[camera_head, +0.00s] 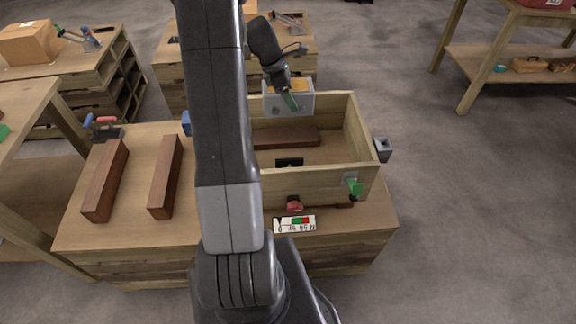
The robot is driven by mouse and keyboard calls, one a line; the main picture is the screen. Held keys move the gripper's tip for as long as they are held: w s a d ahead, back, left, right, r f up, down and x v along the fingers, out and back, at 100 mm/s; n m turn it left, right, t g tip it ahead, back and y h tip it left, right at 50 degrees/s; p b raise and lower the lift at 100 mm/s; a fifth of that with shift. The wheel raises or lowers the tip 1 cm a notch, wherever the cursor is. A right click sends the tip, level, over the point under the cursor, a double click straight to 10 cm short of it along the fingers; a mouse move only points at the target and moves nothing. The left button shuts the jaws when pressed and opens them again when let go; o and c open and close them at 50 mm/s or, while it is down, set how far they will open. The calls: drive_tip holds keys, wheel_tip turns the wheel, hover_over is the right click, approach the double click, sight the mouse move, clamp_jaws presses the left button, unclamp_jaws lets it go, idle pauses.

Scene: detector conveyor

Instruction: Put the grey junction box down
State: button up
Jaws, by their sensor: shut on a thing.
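The grey junction box (302,104) is at the far side of the open wooden crate (358,128), overlapping its back wall in the picture. It looks open at the top, with an orange-tan inside. My gripper (289,100) reaches down to it from above and is shut on its near wall, with a green fingertip showing against the grey face. Whether the box touches the crate wall or hangs above it cannot be told. My arm hides the crate's left side.
The crate stands on a wooden workbench (82,226). Inside it lie a brown bar (287,138) and a small black part (289,162). Two brown bars (106,180) lie left of my arm. A green clamp (355,187) and a grey bracket (383,149) sit at the right side.

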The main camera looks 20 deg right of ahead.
sight(290, 115)
wheel_tip(290, 115, down, 9)
drive_tip(key=b, duration=0.4)
drive_tip(key=shift+r+b, duration=0.1)
drive_tip(key=shift+b, duration=0.3)
wheel_tip(290, 115, down, 10)
drive_tip(key=shift+f, duration=0.25)
drive_tip(key=shift+f+b, duration=0.35)
drive_tip(key=shift+b, duration=0.15)
drive_tip(key=shift+f, duration=0.2)
drive_tip(key=o, duration=1.9)
drive_tip(key=shift+c, duration=0.2)
drive_tip(key=shift+r, duration=0.1)
